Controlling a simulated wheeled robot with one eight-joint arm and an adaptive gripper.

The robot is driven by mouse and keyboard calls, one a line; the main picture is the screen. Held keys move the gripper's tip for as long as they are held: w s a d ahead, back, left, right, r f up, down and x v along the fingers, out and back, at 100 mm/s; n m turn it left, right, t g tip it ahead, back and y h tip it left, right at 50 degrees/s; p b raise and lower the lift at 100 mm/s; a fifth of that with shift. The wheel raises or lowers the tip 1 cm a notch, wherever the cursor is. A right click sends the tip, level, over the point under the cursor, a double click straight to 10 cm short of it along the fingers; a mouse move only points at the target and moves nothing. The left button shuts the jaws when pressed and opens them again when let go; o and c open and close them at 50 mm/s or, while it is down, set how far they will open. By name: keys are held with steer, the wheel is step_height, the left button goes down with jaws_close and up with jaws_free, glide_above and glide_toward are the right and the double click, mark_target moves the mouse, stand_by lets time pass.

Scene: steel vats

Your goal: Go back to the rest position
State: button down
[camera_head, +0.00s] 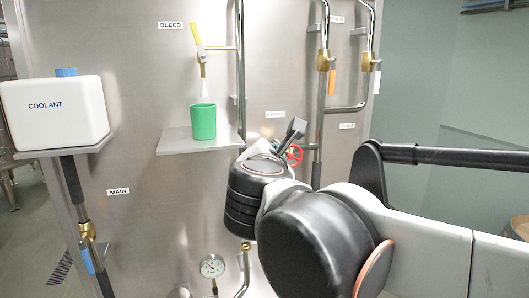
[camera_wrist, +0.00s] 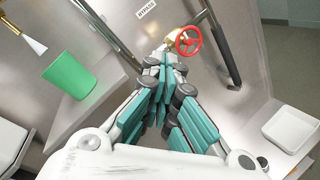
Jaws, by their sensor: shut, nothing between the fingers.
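My gripper (camera_wrist: 163,85) is shut and empty in the wrist view, its teal-padded fingers together. Beyond its tips is a red handwheel (camera_wrist: 188,42) on a brass valve against the steel panel. In the head view my arm reaches in from the right, and its black links hide much of the panel's lower right. The red handwheel (camera_head: 294,154) shows just right of the arm's end there. The fingertips are not clearly seen in the head view. I cannot tell whether they touch the handwheel.
A green cup (camera_head: 203,122) stands on a steel shelf (camera_head: 176,146) left of my arm, under the bleed spout. A white coolant tank (camera_head: 55,112) is at the far left. A gauge (camera_head: 212,266) sits below. Vertical pipes with brass valves (camera_head: 325,60) rise behind. A white tray (camera_wrist: 290,129) is right in the wrist view.

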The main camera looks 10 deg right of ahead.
steer(key=shift+f, duration=0.1)
